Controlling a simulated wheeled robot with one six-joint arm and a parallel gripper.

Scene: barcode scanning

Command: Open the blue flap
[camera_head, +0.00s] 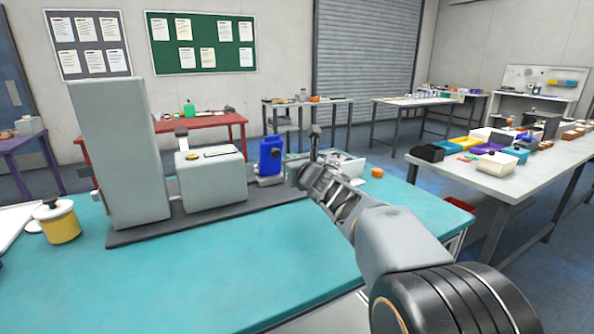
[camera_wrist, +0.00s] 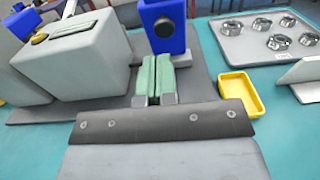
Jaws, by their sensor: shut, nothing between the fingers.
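A blue box-shaped part (camera_head: 271,156) with a dark round spot on its face stands upright at the far side of the teal table, beside a white machine. It also shows at the top of the wrist view (camera_wrist: 163,12), cut off by the frame edge. I cannot tell whether a flap on it is open or shut. My gripper (camera_head: 299,174) is just right of the blue part in the head view. In the wrist view my gripper's green finger pads (camera_wrist: 156,75) are pressed together, empty, in front of the blue part. Whether they touch it is unclear.
The white machine (camera_head: 211,179) and a tall grey block (camera_head: 124,150) stand on a dark base plate left of the blue part. A yellow tray (camera_wrist: 240,93) and a metal tray with several round parts (camera_wrist: 268,47) lie to the right. The front teal tabletop (camera_head: 230,270) is clear.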

